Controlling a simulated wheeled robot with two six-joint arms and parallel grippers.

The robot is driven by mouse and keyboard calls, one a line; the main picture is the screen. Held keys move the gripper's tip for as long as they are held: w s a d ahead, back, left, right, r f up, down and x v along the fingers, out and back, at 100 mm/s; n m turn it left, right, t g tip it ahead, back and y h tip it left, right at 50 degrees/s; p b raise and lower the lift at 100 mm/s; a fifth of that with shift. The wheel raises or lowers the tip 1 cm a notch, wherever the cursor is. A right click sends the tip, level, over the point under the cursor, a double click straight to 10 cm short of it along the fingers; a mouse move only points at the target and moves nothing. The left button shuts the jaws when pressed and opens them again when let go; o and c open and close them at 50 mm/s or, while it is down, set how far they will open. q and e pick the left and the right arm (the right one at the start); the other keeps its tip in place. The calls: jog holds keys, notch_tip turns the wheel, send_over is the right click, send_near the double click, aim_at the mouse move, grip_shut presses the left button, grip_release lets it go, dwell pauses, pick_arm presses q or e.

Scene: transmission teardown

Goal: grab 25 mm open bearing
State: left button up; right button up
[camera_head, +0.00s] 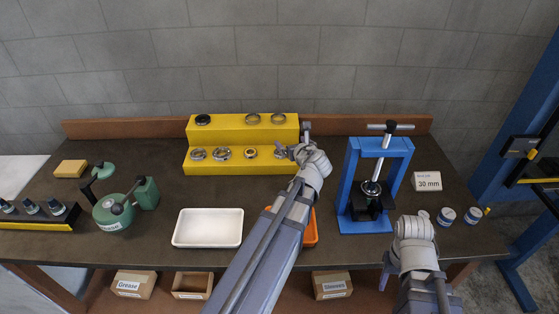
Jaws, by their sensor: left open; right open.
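A yellow two-step rack (240,135) stands at the back of the bench with several ring-shaped bearings. On the upper step are a dark ring (203,119) and two pale rings, one in the middle (253,118) and one at the right (278,118). On the lower step are a left bearing (198,154), a second bearing (222,153), a third bearing (250,153) and one partly hidden by my gripper. I cannot tell which is the 25 mm open bearing. My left gripper (293,141) is open at the rack's right end. My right gripper (384,270) is open, low at the front right, its fingers partly hidden.
A blue press (349,185) stands right of the rack, beside a "30 mm" sign (428,181). A white tray (208,243) and a partly hidden orange tray (311,238) lie in front. A green device (114,211) is left. Two small tins (446,216) sit right.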

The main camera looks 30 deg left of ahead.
pick_arm(q)
jog(key=f+b, duration=0.2)
jog(key=f, duration=0.1)
jog(key=f+b, duration=0.5)
jog(key=f, duration=0.1)
jog(key=shift+w+a+f, duration=0.1)
jog(key=shift+w+a, duration=0.15)
jog(key=shift+b+x, duration=0.7)
jog(key=shift+x, duration=0.5)
jog(key=shift+a+r+b+x, duration=0.15)
jog(key=shift+b+x, duration=0.2)
jog(key=shift+x, duration=1.05)
jog(key=shift+a+r+b+x, duration=0.15)
jog(key=shift+b+x, duration=0.2)
jog(key=shift+x, duration=1)
jog(key=shift+s+r, duration=0.1)
jog(key=shift+s, duration=0.1)
jog(key=shift+c, duration=0.5)
jog(key=c, duration=1.5)
jog(key=shift+o, duration=0.2)
